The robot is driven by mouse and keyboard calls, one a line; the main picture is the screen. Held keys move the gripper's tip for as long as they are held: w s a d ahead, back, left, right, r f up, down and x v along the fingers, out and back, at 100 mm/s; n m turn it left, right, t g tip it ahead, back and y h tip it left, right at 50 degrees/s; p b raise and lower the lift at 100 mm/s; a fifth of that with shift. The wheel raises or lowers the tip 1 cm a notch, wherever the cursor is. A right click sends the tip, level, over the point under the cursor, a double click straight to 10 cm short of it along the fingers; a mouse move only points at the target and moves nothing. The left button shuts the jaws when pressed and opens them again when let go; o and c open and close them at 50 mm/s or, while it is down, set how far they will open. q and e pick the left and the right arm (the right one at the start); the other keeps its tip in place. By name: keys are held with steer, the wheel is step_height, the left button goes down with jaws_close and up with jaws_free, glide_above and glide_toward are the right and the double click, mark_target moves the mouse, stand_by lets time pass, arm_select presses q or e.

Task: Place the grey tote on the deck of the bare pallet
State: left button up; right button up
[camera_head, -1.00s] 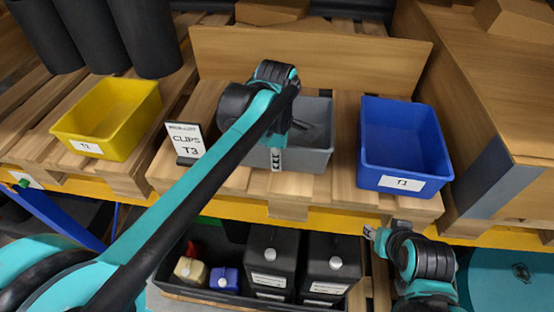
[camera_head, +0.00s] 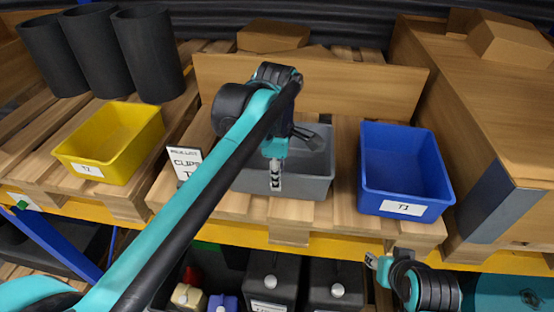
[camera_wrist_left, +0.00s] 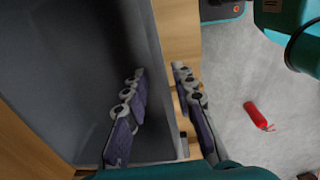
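The grey tote (camera_head: 318,183) sits on the middle shelf pallet between the yellow and blue bins. My left gripper (camera_head: 277,172) is at its front wall, with one finger down outside that wall. In the left wrist view the tote (camera_wrist_left: 70,60) fills the left side. The open fingers of the left gripper (camera_wrist_left: 160,80) stand on either side of its wall, with gaps showing. My right gripper (camera_head: 378,263) is low at the right, below the shelf edge and empty; its finger opening is unclear. I cannot make out a clearly bare pallet; some slats (camera_head: 18,278) show at the lower left.
A yellow bin (camera_head: 110,178) stands left and a blue bin (camera_head: 405,195) right of the tote. A sign (camera_head: 186,160) stands beside the tote, and a wooden board (camera_head: 350,95) behind. Black canisters (camera_head: 335,285) are below. A red extinguisher (camera_wrist_left: 258,115) lies on the floor.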

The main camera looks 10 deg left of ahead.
arm_select(q)
step_height(320, 180, up, 7)
steer(key=shift+s, duration=0.25)
